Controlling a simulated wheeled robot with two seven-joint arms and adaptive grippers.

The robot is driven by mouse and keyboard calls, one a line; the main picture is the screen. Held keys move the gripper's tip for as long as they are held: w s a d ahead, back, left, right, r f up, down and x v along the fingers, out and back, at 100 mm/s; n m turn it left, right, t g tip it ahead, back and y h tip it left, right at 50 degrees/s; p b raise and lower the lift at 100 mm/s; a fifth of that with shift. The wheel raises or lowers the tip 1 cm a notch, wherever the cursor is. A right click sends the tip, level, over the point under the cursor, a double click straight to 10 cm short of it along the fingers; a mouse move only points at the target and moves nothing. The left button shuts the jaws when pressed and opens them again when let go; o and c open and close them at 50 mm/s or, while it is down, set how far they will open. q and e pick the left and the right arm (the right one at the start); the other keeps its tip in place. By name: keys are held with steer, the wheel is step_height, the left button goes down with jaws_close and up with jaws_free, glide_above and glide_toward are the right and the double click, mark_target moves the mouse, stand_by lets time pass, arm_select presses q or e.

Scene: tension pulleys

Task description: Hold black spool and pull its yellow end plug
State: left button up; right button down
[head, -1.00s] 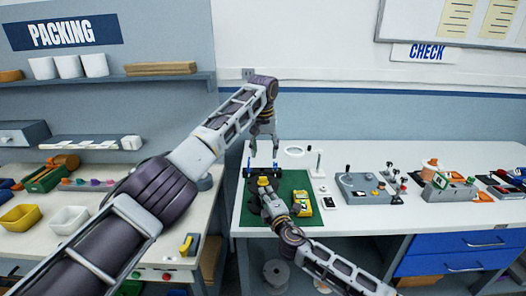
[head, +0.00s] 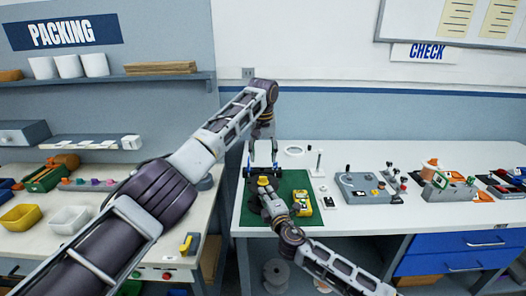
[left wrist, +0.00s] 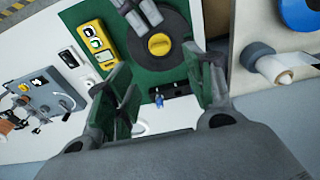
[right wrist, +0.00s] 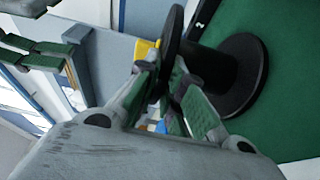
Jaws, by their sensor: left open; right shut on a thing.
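The black spool (left wrist: 178,25) stands on the green mat (left wrist: 144,78), with its yellow end plug (left wrist: 160,44) in the centre of its upper flange. In the head view the yellow plug (head: 263,181) shows above the spool. My right gripper (right wrist: 170,82) is shut on the rim of the spool's upper flange (right wrist: 173,35); the yellow plug (right wrist: 145,48) shows beyond the flange. My left gripper (left wrist: 158,62) is open and empty, pointing at the plug from above and behind, with a gap between. In the head view the left gripper (head: 262,164) is over the mat's far edge.
A yellow meter (head: 302,202) lies on the mat right of the spool. A grey control box (head: 366,187) and more fixtures stand farther right on the white table (head: 345,155). A white ring (head: 294,151) lies behind. The packing bench (head: 170,222) is at left.

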mark_target(263, 177)
arm_select(q)
steer(key=shift+w+f, duration=0.2)
steer(key=shift+f, duration=1.6)
steer(key=shift+w+f, duration=0.25)
steer(key=shift+f, duration=1.55)
steer(key=shift+w+f, duration=0.2)
steer(key=shift+f, duration=1.6)
steer(key=shift+c, duration=0.2)
steer(key=c, duration=1)
